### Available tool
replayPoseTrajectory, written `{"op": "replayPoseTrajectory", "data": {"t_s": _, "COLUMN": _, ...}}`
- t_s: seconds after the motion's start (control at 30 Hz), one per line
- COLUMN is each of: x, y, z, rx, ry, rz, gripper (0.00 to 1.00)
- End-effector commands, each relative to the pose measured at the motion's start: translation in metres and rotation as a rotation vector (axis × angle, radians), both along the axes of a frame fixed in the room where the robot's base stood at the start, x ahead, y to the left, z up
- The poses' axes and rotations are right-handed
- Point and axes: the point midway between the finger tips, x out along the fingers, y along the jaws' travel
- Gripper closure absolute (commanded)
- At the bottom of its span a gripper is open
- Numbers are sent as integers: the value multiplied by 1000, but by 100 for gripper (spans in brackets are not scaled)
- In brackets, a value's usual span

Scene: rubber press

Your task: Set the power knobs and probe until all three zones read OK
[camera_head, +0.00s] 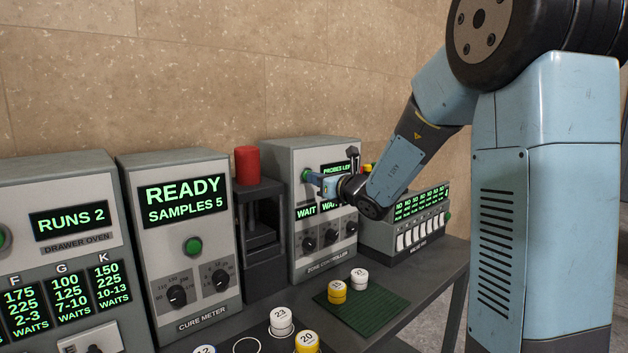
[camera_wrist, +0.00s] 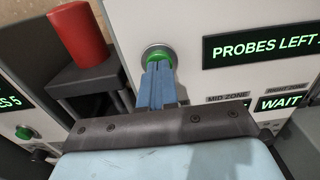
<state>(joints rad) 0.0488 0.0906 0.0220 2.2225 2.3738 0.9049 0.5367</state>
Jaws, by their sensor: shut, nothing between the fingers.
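The zone controller (camera_head: 283,156) is a grey box with a "PROBES LEFT" display (camera_head: 337,169), its number hidden or cut off. Zone displays (camera_head: 306,211) below it read WAIT where visible; my arm hides part of them. Three black power knobs (camera_head: 331,236) sit in a row under the displays. A green button (camera_wrist: 158,57) in a metal ring is at the controller's upper left. My gripper (camera_wrist: 156,72) is shut and empty, its blue fingertips at the button, touching or very near it. The right zone display (camera_wrist: 281,102) reads WAIT in the wrist view.
The cure meter (camera_head: 181,250) reads READY, SAMPLES 5. A press with a red cylinder (camera_head: 247,164) stands between it and the controller. A panel with several white switches (camera_head: 414,238) is at right. White and yellow numbered pucks (camera_head: 337,291) stand on and near a green mat (camera_head: 372,312).

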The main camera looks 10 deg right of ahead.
Motion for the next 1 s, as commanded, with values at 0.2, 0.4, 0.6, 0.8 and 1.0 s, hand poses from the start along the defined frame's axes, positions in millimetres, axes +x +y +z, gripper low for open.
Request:
{"op": "replayPoseTrajectory", "data": {"t_s": 0.2, "x": -29, "y": -22, "z": 0, "rx": -2, "ry": -1, "rz": -1, "gripper": 100}}
{"op": "replayPoseTrajectory", "data": {"t_s": 0.4, "x": -63, "y": -43, "z": 0, "rx": -1, "ry": -1, "rz": -2, "gripper": 100}}
{"op": "replayPoseTrajectory", "data": {"t_s": 0.6, "x": -88, "y": -58, "z": 0, "rx": -1, "ry": -1, "rz": -2, "gripper": 100}}
{"op": "replayPoseTrajectory", "data": {"t_s": 0.8, "x": -99, "y": -65, "z": -1, "rx": -1, "ry": -1, "rz": 0, "gripper": 100}}
{"op": "replayPoseTrajectory", "data": {"t_s": 1.0, "x": -100, "y": -66, "z": -1, "rx": 0, "ry": 0, "rz": 0, "gripper": 100}}
